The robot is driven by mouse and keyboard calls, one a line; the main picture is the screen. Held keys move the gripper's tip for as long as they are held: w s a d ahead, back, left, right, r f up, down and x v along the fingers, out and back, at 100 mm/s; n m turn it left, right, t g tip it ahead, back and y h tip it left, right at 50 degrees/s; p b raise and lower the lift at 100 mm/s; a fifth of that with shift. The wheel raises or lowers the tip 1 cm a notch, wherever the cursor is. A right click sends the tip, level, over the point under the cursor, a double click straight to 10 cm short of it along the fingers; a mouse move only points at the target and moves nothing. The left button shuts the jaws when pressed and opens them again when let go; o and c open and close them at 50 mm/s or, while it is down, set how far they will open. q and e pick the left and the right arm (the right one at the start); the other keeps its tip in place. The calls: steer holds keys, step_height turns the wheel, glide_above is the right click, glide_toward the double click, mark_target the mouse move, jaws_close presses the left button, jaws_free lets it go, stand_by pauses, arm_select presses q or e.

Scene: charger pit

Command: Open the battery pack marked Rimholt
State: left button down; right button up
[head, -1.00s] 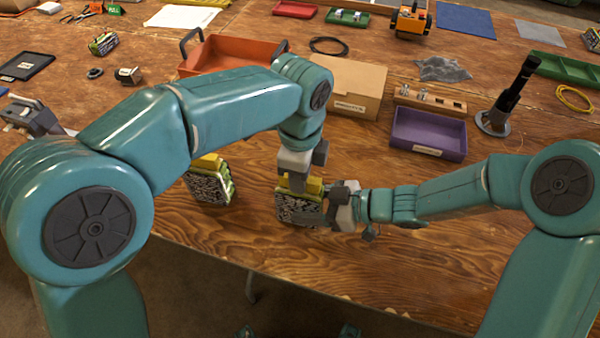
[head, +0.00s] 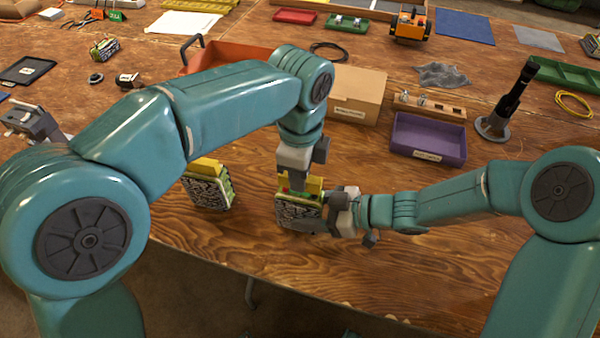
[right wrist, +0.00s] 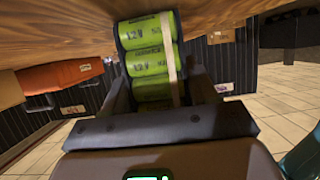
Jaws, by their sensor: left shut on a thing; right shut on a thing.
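A battery pack (head: 298,214) with a black-and-white patterned front, green sides and yellow on top stands near the table's front edge. My left gripper (head: 297,184) reaches down from above and is shut on the yellow top part of this pack. A small red spot shows beside its fingers. My right gripper (head: 332,208) is shut on the pack's right side. In the right wrist view, green cells (right wrist: 152,66) marked 1.2 V with a pale strap lie between its jaws. A second, similar pack (head: 209,188) stands to the left, untouched. I cannot read the name Rimholt on either.
A cardboard box (head: 356,94), a purple tray (head: 428,152) and a black post on a grey base (head: 494,126) stand behind. An orange tray (head: 232,55) is partly hidden by my left arm. Bare wood lies around the packs; the front edge is close.

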arm_select(q)
steer(key=shift+r, duration=2)
arm_select(e)
steer(key=o, duration=1.6)
steer(key=shift+d, duration=0.1)
